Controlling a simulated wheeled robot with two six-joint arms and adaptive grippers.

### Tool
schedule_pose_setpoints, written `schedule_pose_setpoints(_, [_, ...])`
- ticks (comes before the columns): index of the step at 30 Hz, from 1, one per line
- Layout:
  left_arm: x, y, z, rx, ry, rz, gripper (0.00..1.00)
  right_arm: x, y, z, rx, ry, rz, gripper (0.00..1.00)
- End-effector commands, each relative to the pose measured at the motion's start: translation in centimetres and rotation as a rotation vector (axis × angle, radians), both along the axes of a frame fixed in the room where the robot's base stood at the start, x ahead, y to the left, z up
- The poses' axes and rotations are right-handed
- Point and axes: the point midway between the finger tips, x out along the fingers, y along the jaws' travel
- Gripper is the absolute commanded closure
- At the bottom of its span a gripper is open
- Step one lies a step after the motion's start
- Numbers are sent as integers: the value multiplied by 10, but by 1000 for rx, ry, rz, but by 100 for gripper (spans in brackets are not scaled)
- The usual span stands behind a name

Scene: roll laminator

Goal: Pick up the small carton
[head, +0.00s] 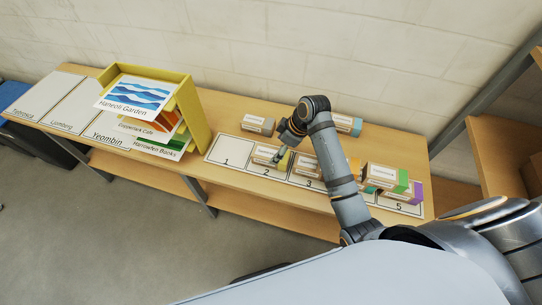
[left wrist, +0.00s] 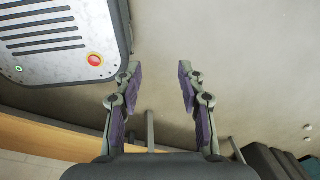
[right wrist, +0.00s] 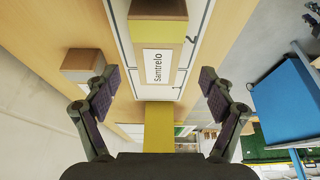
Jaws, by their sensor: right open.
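Several small cartons are on the wooden shelf; which one the task means I cannot tell. My right gripper (head: 281,156) is at a carton with a yellow end (head: 266,155) on slot 2. In the right wrist view, the open right gripper (right wrist: 155,78) has nothing between its fingertips. A brown carton with a yellow band (right wrist: 160,30) and a label reading "Santrelo" is straight ahead of it. Whether they touch I cannot tell. My left gripper (left wrist: 157,68) is open and empty, away from the shelf, and does not show in the head view.
More cartons stand at the back (head: 258,123) and (head: 347,124), and at the right (head: 387,177). A yellow rack (head: 199,125) with printed cards stands left of the numbered slots. A grey machine with a red button (left wrist: 95,59) is near my left gripper.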

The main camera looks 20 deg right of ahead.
Motion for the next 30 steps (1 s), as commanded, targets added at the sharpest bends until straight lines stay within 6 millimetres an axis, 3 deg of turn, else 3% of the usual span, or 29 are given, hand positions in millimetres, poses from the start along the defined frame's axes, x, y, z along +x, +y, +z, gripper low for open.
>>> schedule_pose_setpoints(2, [7, 0, 1, 0, -10, -1, 60, 1, 2, -4, 0, 1, 0, 17])
schedule_pose_setpoints(9, [60, -1, 14, -2, -91, -3, 60, 4, 11, -20, 2, 4, 0, 17])
schedule_pose_setpoints(15, [46, -1, 15, -1, -68, -2, 60, 11, 19, -49, -2, 1, 0, 17])
schedule_pose_setpoints(22, [27, 0, 13, 0, -41, -1, 60, 12, 20, -52, -2, -1, 0, 17])
schedule_pose_setpoints(30, [35, 0, 14, 0, -52, -2, 60, 12, 20, -52, -2, -1, -1, 51])
